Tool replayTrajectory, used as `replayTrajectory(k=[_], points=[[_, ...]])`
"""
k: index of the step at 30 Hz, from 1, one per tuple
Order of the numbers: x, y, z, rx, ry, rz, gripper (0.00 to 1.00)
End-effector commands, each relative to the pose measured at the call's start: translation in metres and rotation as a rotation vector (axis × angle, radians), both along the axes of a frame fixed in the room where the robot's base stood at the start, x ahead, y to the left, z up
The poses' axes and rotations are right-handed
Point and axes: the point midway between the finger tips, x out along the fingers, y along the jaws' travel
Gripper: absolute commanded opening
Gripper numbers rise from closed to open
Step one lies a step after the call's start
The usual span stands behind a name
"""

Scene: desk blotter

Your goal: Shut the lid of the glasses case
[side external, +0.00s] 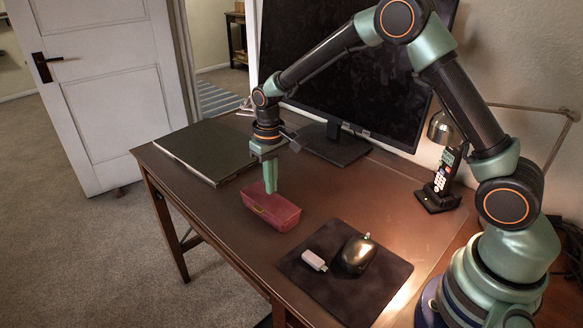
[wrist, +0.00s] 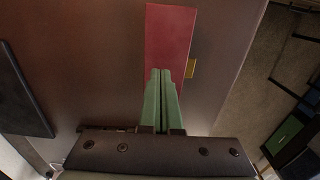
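The red glasses case (side external: 276,213) sits on the brown desk, left of the mouse pad. It also shows in the wrist view (wrist: 168,35) as a long red shape with a gold clasp (wrist: 190,68) on its right edge. Its lid looks down over the base; I cannot tell whether a small gap is left. My gripper (side external: 270,192) points down at the case's far end, with its green fingertips at or just above the lid. In the wrist view the fingers (wrist: 160,72) are together with nothing between them and cover part of the case.
A closed laptop (side external: 205,150) lies at the back left. A black mouse (side external: 357,254) and a white USB stick (side external: 314,260) rest on the dark mouse pad (side external: 345,290). A monitor (side external: 350,80) and a cordless phone (side external: 440,180) stand behind. Bare desk surrounds the case.

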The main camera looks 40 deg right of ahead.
Motion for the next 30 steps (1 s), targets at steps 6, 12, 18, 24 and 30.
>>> replayTrajectory(k=[6, 12, 18, 24, 30], points=[[0.001, 0.0, 0.017, 0.0, -0.002, 0.0, 0.0], [0.0, 0.0, 0.031, 0.0, -0.002, 0.0, 0.0], [0.0, 0.0, 0.042, 0.0, -0.001, 0.0, 0.0], [0.0, 0.0, 0.043, 0.0, 0.001, 0.0, 0.0], [-0.001, 0.0, 0.046, 0.0, -0.006, 0.0, 0.0]])
